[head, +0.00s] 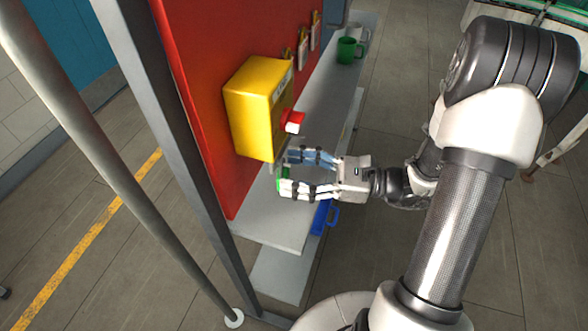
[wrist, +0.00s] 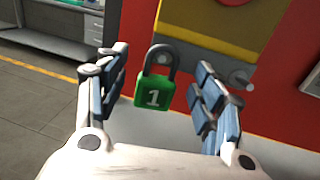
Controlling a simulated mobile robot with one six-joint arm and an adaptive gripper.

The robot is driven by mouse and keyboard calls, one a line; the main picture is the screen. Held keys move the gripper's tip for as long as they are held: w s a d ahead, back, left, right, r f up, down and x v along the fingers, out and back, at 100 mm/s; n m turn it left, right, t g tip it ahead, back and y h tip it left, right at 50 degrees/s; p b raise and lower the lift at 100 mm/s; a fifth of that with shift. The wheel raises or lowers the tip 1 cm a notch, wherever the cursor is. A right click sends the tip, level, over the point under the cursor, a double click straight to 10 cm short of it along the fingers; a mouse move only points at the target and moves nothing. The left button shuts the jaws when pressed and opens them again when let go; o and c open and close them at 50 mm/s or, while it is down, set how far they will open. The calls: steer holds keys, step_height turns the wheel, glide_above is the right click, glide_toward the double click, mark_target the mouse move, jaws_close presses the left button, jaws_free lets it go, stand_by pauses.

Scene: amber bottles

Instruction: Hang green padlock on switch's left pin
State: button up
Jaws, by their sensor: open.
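The yellow switch box (head: 250,105) with a red knob (head: 293,121) is fixed to a red panel. In the wrist view its lower part (wrist: 208,34) shows above a grey strip. The green padlock (wrist: 153,93), marked 1, hangs upright below the box, its dark shackle upward. A small pale pin end seems to show inside the shackle, at the left pin's place. The right pin (wrist: 242,79) is bare. My gripper (head: 286,171) is open around the padlock, with a gap on both sides in the wrist view. In the head view my fingers partly hide the padlock (head: 282,185).
A grey shelf (head: 270,222) runs along the panel below the box. A blue mug (head: 321,217) is lower down. Tags (head: 302,50) hang on the panel. A grey post (head: 165,130) stands left.

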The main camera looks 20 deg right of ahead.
steer(key=v, duration=1.2)
steer(key=s+a+r+n+g+h, duration=0.2)
steer(key=s+a+n+g+h, duration=0.45)
steer(key=a+n+g, duration=0.35)
steer(key=s+r+n+t+h, duration=0.4)
steer(key=r+n+t+h, duration=0.2)
steer(key=n+h, duration=0.3)
steer(key=n, duration=0.4)
steer(key=shift+t, duration=0.3)
